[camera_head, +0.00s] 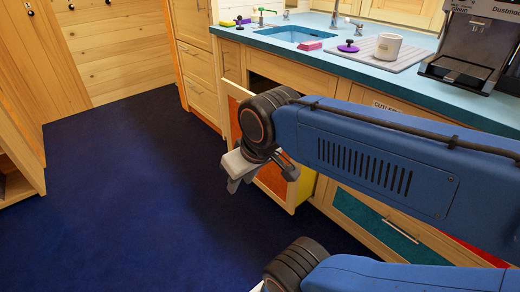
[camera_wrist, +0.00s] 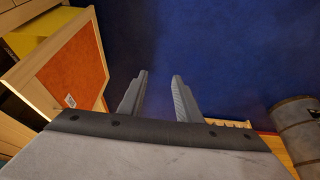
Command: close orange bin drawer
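The orange bin drawer (camera_head: 272,183) stands pulled out from under the blue counter, its orange panel in a pale wood frame. My arm hides much of it in the head view. A yellow bin (camera_head: 306,186) shows behind the front. In the wrist view the drawer's orange front (camera_wrist: 78,72) is at the left, with a small white label, and yellow (camera_wrist: 45,30) behind it. My gripper (camera_head: 233,184) is in front of the drawer, to its left in the head view. Its two fingers (camera_wrist: 158,88) are apart with nothing between them, clear of the panel in the wrist view.
The blue counter (camera_head: 285,48) holds a sink, a pink box (camera_head: 309,46), a mug (camera_head: 388,46) on a drying mat and a coffee machine (camera_head: 470,45). A teal-fronted drawer (camera_head: 375,224) is right of the bin drawer. The dark blue floor (camera_head: 130,170) is open at left.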

